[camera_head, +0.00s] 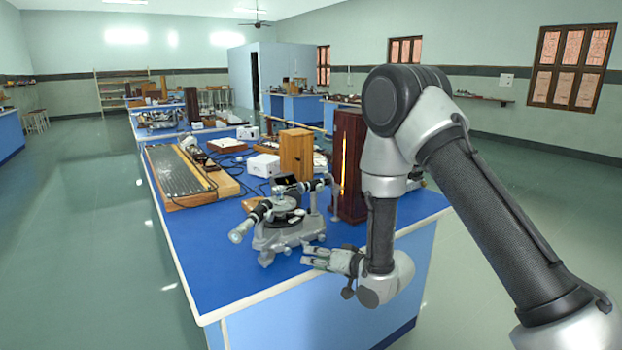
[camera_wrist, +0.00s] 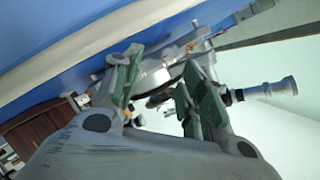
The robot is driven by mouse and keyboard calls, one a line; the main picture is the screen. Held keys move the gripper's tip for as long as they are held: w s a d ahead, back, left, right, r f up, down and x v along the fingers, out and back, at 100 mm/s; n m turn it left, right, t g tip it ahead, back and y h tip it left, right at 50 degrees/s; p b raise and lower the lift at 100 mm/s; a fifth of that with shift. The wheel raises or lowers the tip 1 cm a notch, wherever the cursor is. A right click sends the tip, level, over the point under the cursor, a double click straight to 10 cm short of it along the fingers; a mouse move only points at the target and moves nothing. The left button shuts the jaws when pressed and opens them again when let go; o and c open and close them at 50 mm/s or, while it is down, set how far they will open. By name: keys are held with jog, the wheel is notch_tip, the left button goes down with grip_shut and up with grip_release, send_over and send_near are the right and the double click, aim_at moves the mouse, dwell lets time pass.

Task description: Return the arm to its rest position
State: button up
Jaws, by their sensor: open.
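My arm reaches in from the right in the head view and bends down over the near end of the blue bench (camera_head: 222,270). My gripper (camera_head: 314,258) is at the front of the bench, close to the grey spectrometer (camera_head: 283,236), on its right side. The wrist view shows my two fingers (camera_wrist: 160,90) spread apart with nothing held. The spectrometer (camera_wrist: 157,76) shows beyond and between the fingers there, with its telescope tube to the right. I cannot tell whether the fingers touch it.
A tall dark wooden lamp housing (camera_head: 347,165) with a bright slit stands behind my gripper, beside my arm. A light wooden box (camera_head: 296,153) and a ridged board (camera_head: 180,177) are farther back. The floor to the left of the bench is clear.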

jog(key=w+d+r+h, duration=0.3)
jog(key=d+r+h, duration=0.2)
jog(key=d+r, duration=0.7)
jog(key=s+d+r+h, duration=0.2)
jog(key=s+d+r, duration=0.2)
jog(key=d, duration=0.2)
jog(key=s+d+r+h, duration=0.2)
jog(key=s+d+r, duration=0.15)
jog(key=d, duration=0.25)
jog(key=s+d+r+g, duration=0.1)
jog(key=s+d+r, duration=0.1)
jog(key=s, duration=0.7)
jog(key=s+d+r+g+h, duration=0.1)
jog(key=s+d+r+g, duration=0.1)
jog(key=s+d, duration=0.3)
jog(key=s+d+r+g, duration=0.2)
jog(key=s+d, duration=0.1)
jog(key=s, duration=1)
jog(key=shift+s+d+r+m+h, duration=0.25)
jog(key=shift+d+r+m+h, duration=0.1)
jog(key=shift+m+h, duration=0.05)
jog(key=shift+w, duration=0.1)
